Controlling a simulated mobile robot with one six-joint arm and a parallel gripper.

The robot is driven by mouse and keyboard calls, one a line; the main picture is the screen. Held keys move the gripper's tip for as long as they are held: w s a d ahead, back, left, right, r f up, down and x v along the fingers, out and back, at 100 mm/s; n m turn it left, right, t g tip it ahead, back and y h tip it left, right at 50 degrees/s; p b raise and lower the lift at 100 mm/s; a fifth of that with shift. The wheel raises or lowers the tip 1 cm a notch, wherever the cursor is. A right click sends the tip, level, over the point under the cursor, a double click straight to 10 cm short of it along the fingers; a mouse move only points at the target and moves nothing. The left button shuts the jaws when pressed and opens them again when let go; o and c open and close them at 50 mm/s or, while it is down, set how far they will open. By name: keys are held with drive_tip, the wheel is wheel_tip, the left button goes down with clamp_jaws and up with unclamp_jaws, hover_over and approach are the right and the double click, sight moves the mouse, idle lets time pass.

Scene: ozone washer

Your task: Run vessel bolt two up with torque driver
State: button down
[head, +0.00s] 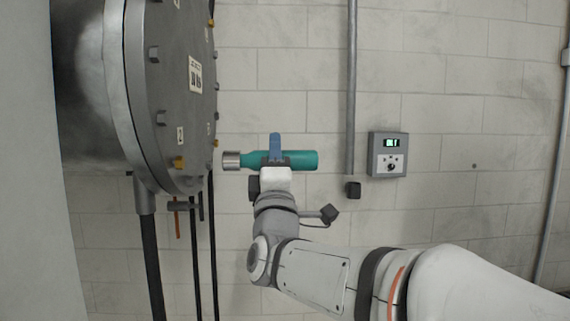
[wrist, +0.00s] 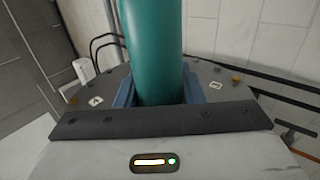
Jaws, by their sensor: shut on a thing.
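My gripper (head: 275,150) is shut on the torque driver (head: 304,160), a teal cylinder with a silver nose. The driver lies level in the head view, its nose pointing left at the vessel lid (head: 190,85), with a small gap showing between them. Bolts ring the lid's rim, including a yellow-headed bolt (head: 180,163) low on it.
Pipes and a small valve handle (head: 186,206) hang below the vessel. A grey control box (head: 387,154) with a green display is on the block wall, beside a vertical conduit (head: 351,90).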

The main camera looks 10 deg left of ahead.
sight(236, 168)
drive_tip(key=shift+s+f, duration=0.1)
drive_tip(key=shift+f+b, duration=0.1)
drive_tip(key=shift+b, duration=0.25)
drive_tip(key=shift+s+a, duration=0.15)
drive_tip(key=shift+a, duration=0.15)
drive_tip(key=shift+s+a+p, duration=0.1)
drive_tip(key=shift+s+a, duration=0.15)
drive_tip(key=shift+a, duration=0.75)
drive_tip(key=shift+s+a+p, duration=0.1)
drive_tip(key=shift+s+a, duration=0.2)
drive_tip(key=shift+a, duration=0.75)
drive_tip(key=shift+s+a+p, duration=0.1)
drive_tip(key=shift+s+a, duration=0.15)
drive_tip(key=shift+a, duration=0.75)
